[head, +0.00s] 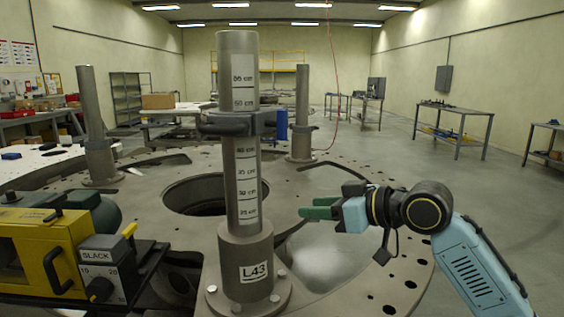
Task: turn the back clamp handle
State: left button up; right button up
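A thick grey post (241,180) marked L43, with a white centimetre scale, stands bolted to the round turret plate (350,260) in front of me. A dark clamp collar (230,124) sits around it above mid-height. Two thinner posts stand farther back, one at the left (91,105) and one at the right (302,100), each with a collar low down. I cannot tell which part is the back clamp handle. My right gripper (312,209), with green fingers, is right of the front post, apart from it, over the plate. Its finger gap is unclear. My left gripper is out of view.
A yellow machine (30,250) with a dial box labelled SLACK (103,275) fills the lower left. The plate has a large round opening (195,194) behind the front post. Workbenches (455,122) stand at the right. Floor between bench and plate is clear.

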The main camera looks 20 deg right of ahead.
aim_at(286, 112)
jog(key=d+r+t+y, duration=0.2)
jog(key=d+r+y, duration=0.15)
jog(key=r, duration=1.35)
jog(key=shift+n+h, duration=0.3)
jog(key=shift+h, duration=0.15)
jog(key=p+x, duration=0.2)
jog(key=x, duration=1)
jog(key=shift+w+a, duration=0.2)
jog(key=shift+w, duration=0.1)
grip_shut()
